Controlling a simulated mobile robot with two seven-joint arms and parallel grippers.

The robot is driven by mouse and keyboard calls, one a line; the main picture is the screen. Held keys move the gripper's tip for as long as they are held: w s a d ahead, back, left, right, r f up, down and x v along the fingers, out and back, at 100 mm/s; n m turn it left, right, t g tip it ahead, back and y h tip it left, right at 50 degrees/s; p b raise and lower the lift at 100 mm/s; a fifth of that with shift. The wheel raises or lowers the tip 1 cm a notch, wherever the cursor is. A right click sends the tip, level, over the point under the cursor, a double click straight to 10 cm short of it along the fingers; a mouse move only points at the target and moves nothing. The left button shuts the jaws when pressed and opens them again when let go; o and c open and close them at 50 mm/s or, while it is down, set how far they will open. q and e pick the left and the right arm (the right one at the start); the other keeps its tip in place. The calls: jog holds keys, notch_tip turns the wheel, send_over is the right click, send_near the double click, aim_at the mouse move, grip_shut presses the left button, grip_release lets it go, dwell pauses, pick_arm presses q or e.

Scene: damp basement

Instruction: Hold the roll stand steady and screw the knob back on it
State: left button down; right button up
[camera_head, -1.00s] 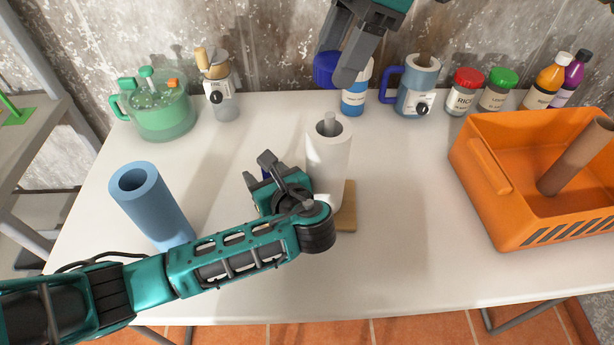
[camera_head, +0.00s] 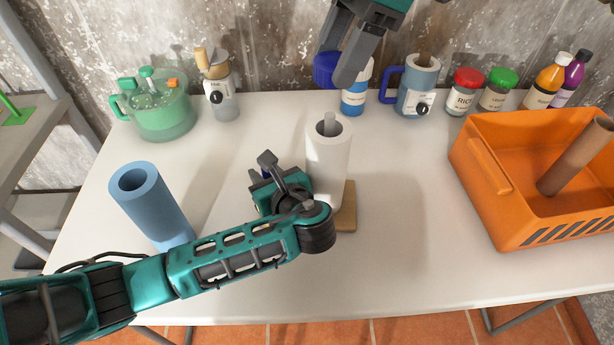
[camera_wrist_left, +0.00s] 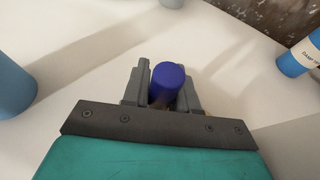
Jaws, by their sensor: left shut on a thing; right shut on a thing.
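The roll stand has a wooden base (camera_head: 347,208), with a white roll (camera_head: 327,160) upright on it. The grey tip of its rod (camera_head: 330,124) shows bare in the roll's top opening. My left gripper (camera_head: 268,168) is low beside the roll's left side, shut on a dark blue upright post. In the left wrist view the post (camera_wrist_left: 167,84) stands between both fingers; its foot is hidden. My right gripper (camera_head: 338,68) is above and behind the roll, shut on a dark blue round knob (camera_head: 324,68), apart from the rod. My left forearm hides part of the base.
A blue roll (camera_head: 150,205) stands at left. An orange crate (camera_head: 480,205) with a brown tube is at right. A green jug (camera_head: 160,115), a grinder (camera_head: 222,95), a blue-white bottle (camera_head: 354,98), a blue mug (camera_head: 415,90) and several jars line the back. The front right tabletop is clear.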

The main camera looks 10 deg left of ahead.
aim_at(329, 114)
jog(key=shift+f, duration=2.45)
jog(key=shift+f, duration=0.9)
jog(key=shift+f, duration=0.6)
jog(key=m+t, duration=0.1)
jog(key=m, duration=0.3)
jog(key=shift+s+d+t+y, duration=0.1)
jog(key=shift+t+y, duration=0.3)
jog(key=shift+m+t, duration=0.4)
jog(key=shift+m, duration=1.1)
jog(key=shift+r, duration=0.1)
